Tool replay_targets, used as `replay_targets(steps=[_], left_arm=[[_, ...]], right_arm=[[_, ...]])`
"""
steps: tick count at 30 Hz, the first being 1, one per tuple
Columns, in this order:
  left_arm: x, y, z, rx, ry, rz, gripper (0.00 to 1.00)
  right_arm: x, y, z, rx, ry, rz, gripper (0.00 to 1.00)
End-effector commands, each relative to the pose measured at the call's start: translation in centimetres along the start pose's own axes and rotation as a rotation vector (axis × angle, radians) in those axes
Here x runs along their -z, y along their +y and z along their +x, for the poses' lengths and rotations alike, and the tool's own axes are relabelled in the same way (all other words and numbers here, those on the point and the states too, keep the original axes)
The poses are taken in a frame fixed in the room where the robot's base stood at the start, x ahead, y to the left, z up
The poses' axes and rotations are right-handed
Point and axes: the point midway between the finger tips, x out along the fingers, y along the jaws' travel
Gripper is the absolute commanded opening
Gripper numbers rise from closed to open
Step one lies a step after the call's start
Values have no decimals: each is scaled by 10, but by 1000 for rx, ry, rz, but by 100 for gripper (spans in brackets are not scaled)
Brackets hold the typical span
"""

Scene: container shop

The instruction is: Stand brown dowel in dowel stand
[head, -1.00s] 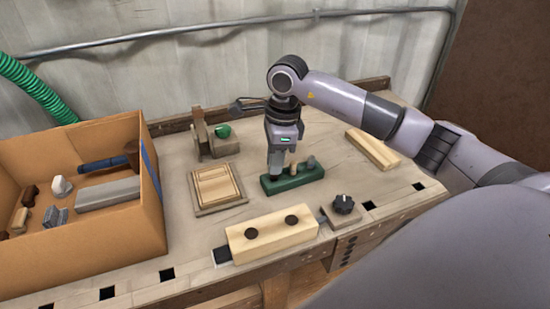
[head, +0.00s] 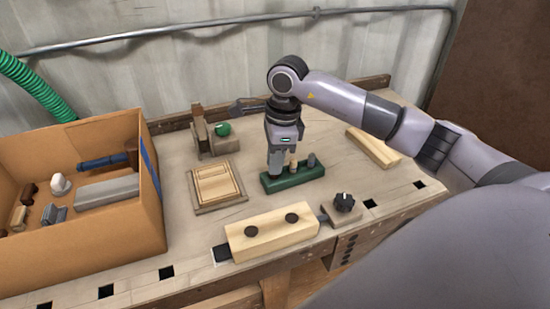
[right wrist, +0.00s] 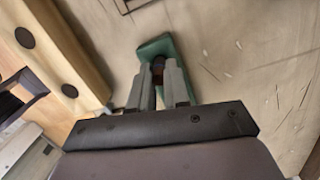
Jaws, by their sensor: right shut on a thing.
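The dowel stand is a dark green block (head: 296,180) on the workbench, with a tan dowel (head: 293,165) and a grey dowel (head: 311,160) upright in it. My right gripper (head: 275,168) points down over the stand's left end. It is shut on the brown dowel (right wrist: 158,70), whose dark end shows between the fingers in the right wrist view, in front of the green stand (right wrist: 152,47). The fingers hide the dowel in the head view, and I cannot tell whether its lower end is seated. My left gripper is not in view.
A cardboard box (head: 155,215) with tools stands at the left. A wooden tray (head: 218,190) lies left of the stand. A pale vise block (head: 272,236) is in front. A wooden holder with a green knob (head: 222,129) stands behind, and a wood strip (head: 372,148) lies right.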

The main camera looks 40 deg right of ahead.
Motion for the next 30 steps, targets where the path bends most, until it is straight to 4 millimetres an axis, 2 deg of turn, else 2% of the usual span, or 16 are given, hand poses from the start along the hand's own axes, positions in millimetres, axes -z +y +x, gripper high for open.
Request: replay_targets(steps=[28,29,30], left_arm=[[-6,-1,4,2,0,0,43],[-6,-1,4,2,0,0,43],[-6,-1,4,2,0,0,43]], right_arm=[[1,0,10,0,0,0,0],[1,0,10,0,0,0,26],[1,0,10,0,0,0,39]])
